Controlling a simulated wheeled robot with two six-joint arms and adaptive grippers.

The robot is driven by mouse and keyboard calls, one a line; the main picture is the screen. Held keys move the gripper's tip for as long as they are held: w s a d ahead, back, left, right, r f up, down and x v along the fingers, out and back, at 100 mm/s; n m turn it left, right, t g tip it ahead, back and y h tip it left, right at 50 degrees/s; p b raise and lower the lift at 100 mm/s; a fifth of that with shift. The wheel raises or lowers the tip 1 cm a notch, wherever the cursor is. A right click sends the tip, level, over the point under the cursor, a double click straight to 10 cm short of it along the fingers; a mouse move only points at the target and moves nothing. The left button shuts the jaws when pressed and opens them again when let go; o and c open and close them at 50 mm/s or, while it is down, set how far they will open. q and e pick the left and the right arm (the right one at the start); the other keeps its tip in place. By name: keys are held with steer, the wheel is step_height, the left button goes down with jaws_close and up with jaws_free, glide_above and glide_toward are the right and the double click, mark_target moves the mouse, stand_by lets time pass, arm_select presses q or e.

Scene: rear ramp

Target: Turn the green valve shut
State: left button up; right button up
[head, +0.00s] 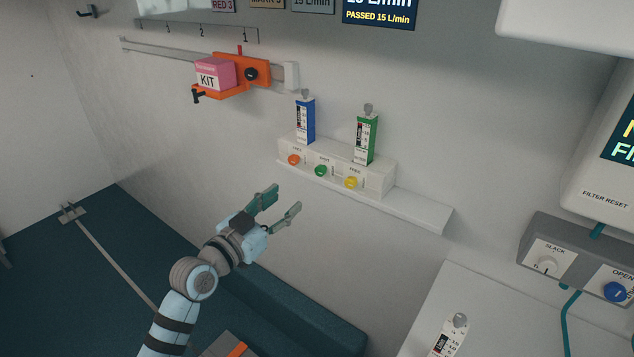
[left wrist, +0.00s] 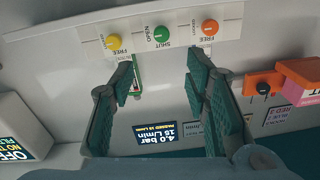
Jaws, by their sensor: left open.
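The green valve knob (head: 320,170) is the middle of three round knobs on a white box (head: 375,179) on the wall shelf. In the left wrist view the green knob (left wrist: 162,35) lies beyond and between my fingertips, with lettering like SHUT and OPEN beside it. Its exact setting is too small to read. My left gripper (head: 285,198) is open and empty, below and in front of the box, apart from the knob. Its two green fingers also show in the left wrist view (left wrist: 160,70). My right gripper is not in view.
An orange knob (head: 293,159) and a yellow knob (head: 351,182) flank the green one. A blue flowmeter (head: 305,121) and a green flowmeter (head: 367,137) stand upright above the box. An orange bracket with a pink kit (head: 214,74) hangs upper left. The shelf's right end (head: 425,213) is bare.

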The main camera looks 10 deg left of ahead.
mark_target(319, 172)
arm_select(q)
steer(key=x, duration=0.6)
steer(key=b+x, duration=0.1)
steer(key=x, duration=0.6)
steer(key=shift+f+b, duration=0.25)
steer(key=shift+b, duration=0.05)
steer(key=shift+w+d+r, duration=0.1)
steer(key=shift+w, duration=0.45)
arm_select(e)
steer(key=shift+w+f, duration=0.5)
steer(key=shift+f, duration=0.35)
arm_select(q)
jaws_close()
